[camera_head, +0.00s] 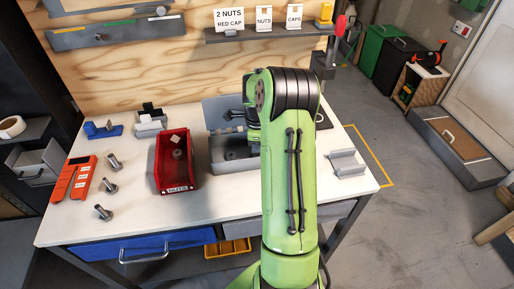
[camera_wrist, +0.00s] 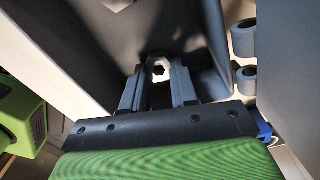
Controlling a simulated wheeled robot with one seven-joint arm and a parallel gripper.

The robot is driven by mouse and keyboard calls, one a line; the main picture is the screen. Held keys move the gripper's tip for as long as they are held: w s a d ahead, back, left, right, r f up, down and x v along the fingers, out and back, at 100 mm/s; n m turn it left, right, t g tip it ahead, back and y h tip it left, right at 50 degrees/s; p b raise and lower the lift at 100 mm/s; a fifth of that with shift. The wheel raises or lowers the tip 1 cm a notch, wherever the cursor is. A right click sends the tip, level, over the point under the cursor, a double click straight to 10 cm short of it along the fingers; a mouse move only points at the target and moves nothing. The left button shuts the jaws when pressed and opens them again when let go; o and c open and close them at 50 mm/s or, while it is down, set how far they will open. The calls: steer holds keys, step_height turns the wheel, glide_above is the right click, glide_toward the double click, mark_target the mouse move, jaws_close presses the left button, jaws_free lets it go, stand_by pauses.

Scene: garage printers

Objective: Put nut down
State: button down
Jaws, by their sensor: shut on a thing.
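In the wrist view my gripper (camera_wrist: 158,84) is shut on a metal nut (camera_wrist: 158,67), whose dark hexagonal hole shows between the fingertips. Dark grey walls surround the fingers and nut; I cannot tell whether the nut touches a surface below. In the head view my green arm covers the gripper and the held nut. A red bin (camera_head: 159,168) labelled at the front stands on the workbench, with a nut-like grey piece (camera_head: 178,155) inside. A grey open box (camera_head: 216,150) stands right of it, partly behind my arm.
A grey bracket (camera_head: 347,162) sits at the right. A shelf (camera_head: 232,35) with labels for nuts and caps runs along the back. Grey rounded pieces (camera_wrist: 244,38) show at the wrist view's right.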

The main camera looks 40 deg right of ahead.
steer(key=shift+f, duration=0.2)
steer(key=c, duration=1.2)
jaws_free()
steer(key=shift+o, duration=0.2)
steer(key=shift+r, duration=0.1)
